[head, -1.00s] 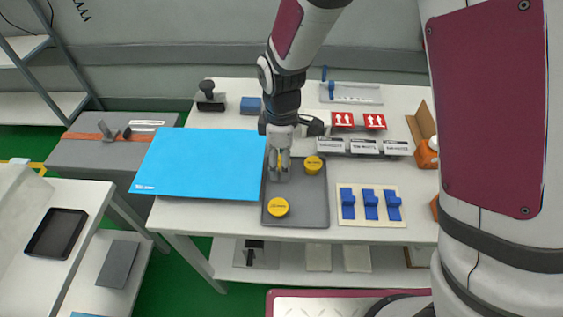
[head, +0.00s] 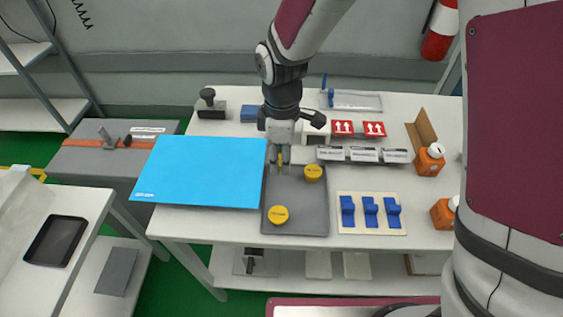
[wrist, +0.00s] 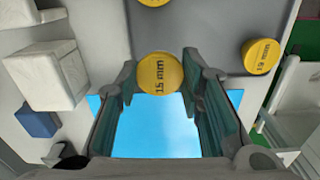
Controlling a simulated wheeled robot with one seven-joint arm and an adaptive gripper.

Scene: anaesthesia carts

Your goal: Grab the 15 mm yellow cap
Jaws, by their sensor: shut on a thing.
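My gripper (head: 279,167) is shut on a yellow cap (wrist: 160,74), whose top reads "15 mm" in the wrist view. The cap sits between the two fingertips; in the head view only a thin yellow strip of it shows. The gripper is at the far left corner of the grey tray (head: 296,228) and seems to hold the cap above it. Two other yellow caps stand on the tray: one near the far right (head: 313,173), one near the front left (head: 278,215). In the wrist view, one (wrist: 261,57) appears to read "19 mm"; the other is cut off at the top.
A blue sheet (head: 200,172) lies left of the tray. A board with blue clips (head: 371,225) lies to the right. Labelled boxes (head: 364,155) and red arrow labels (head: 358,128) are behind. Orange bottles (head: 430,160) stand at the far right.

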